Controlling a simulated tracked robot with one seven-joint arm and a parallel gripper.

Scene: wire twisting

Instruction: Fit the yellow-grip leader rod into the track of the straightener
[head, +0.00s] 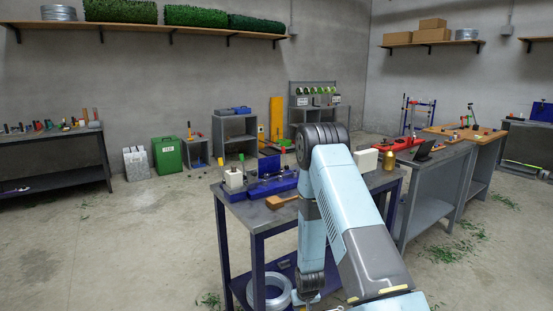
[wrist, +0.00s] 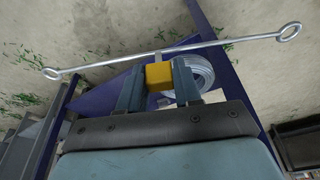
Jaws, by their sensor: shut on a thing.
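The leader rod (wrist: 110,62) is a thin metal rod with a ring at each end. It spans the wrist view, its right end higher in the picture. Its yellow grip (wrist: 158,76) sits between the two fingers of my gripper (wrist: 157,80), which is shut on it. In the head view my arm reaches down in front of the near table, and the gripper is low at the bottom edge, where the rod is hard to make out. A blue device (head: 270,186) on the tabletop looks like the straightener; its track is too small to tell.
The near table (head: 240,208) also bears a white holder with tools (head: 233,180), a wooden-handled tool (head: 281,202) and a brass-coloured bottle (head: 389,161). A wire coil (head: 268,290) lies on its lower shelf, beside the gripper. Other benches stand to the right.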

